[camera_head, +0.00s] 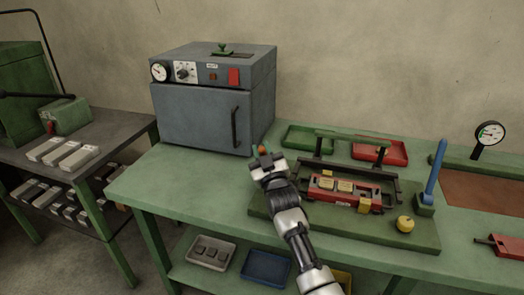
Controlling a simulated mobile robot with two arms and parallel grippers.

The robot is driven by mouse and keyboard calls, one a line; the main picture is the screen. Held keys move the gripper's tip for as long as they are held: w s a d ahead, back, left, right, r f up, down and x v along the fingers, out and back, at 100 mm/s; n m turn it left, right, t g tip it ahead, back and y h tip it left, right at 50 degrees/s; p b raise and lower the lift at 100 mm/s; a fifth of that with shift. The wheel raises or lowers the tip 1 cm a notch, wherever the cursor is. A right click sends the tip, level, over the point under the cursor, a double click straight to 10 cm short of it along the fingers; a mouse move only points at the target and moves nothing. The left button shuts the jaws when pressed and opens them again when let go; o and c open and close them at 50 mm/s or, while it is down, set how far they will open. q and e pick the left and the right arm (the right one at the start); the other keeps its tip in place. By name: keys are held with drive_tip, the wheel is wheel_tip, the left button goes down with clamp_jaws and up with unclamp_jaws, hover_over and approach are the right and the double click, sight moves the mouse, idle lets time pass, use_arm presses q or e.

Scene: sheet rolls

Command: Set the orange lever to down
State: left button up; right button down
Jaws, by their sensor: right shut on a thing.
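The orange lever (262,149) shows as a small orange tip at the left end of the fixture on the green bench; the rest of it is hidden behind my gripper. My right gripper (263,156) is at the lever, shut on it, with my arm reaching up from the bottom of the view. How far the lever is tilted I cannot tell. My left gripper is out of view.
A red carriage (345,191) with yellow blocks sits between dark rails, right of my gripper. A grey oven (207,118) stands behind on the left. Bare bench lies left of my arm.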

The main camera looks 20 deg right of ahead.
drive_tip(key=w+d+r+m+g+p, duration=0.1)
drive_tip(key=p, duration=0.1)
drive_tip(key=w+r+m+g+p, duration=0.1)
drive_tip(key=p, duration=0.2)
drive_tip(key=shift+w+d+h, duration=0.2)
drive_tip(key=shift+d+h, duration=0.15)
drive_tip(key=shift+h, duration=0.05)
drive_tip(key=w+d+f+m+g+p, duration=0.1)
drive_tip(key=w+d+m+g+p, duration=0.2)
drive_tip(key=w+g, duration=0.3)
drive_tip(key=shift+d+f+m+p, duration=0.3)
drive_tip(key=shift+d+p, duration=0.25)
drive_tip(key=c, duration=1)
unclamp_jaws()
drive_tip(key=shift+w, duration=0.1)
drive_tip(key=shift+s, duration=0.2)
